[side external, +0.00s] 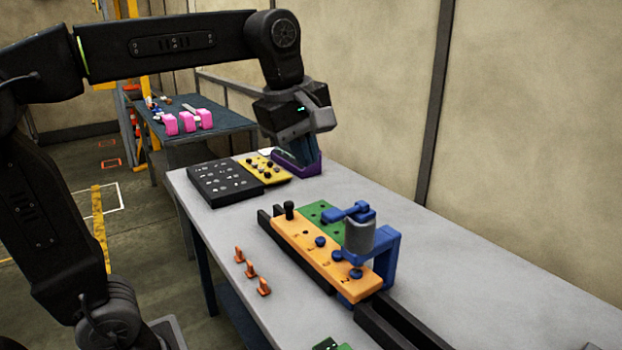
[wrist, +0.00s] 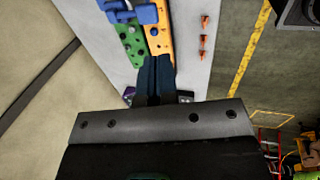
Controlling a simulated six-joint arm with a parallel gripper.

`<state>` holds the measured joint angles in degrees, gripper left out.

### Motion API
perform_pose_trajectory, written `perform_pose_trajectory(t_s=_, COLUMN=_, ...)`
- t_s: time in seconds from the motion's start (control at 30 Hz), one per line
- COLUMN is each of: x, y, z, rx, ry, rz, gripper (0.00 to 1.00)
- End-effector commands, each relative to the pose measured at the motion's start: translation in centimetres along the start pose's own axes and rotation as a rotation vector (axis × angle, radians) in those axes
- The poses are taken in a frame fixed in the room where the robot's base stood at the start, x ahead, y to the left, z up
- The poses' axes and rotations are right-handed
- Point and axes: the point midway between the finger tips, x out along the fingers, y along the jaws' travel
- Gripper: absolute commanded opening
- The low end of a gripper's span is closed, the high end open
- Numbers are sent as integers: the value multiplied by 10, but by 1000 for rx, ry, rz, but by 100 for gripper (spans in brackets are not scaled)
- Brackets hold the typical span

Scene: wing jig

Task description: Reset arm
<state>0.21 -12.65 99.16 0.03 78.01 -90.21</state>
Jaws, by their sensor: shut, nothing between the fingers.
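My gripper (side external: 306,160) hangs over the far part of the grey table, in front of or above a purple holder (side external: 308,170). Whether it touches the holder cannot be told. In the wrist view the dark fingers (wrist: 158,62) are together and nothing shows between them. The wing jig has an orange plate (side external: 310,250) with blue knobs and a green plate (side external: 318,212) beside it. A blue clamp with a grey cylinder (side external: 359,238) stands over the jig. The gripper is apart from the jig, farther back in the side view.
Several orange clips (side external: 251,269) stand in a row near the table's left edge. A black tray (side external: 225,182) and a yellow tray (side external: 264,168) lie left of the purple holder. A second table (side external: 228,122) with pink blocks (side external: 187,121) stands behind. The right table side is clear, along a wall.

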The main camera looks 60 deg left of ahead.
Motion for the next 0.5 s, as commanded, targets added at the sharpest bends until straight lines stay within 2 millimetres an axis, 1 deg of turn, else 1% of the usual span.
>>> perform_pose_trajectory(t_s=0.17, x=2, y=-5, z=0, rx=45, ry=0, rz=7, gripper=0)
perform_pose_trajectory(t_s=0.27, x=6, y=-18, z=0, rx=178, ry=2, rz=27, gripper=0)
perform_pose_trajectory(t_s=0.37, x=16, y=-40, z=0, rx=399, ry=12, rz=57, gripper=0)
perform_pose_trajectory(t_s=0.5, x=36, y=-75, z=-1, rx=762, ry=42, rz=105, gripper=0)
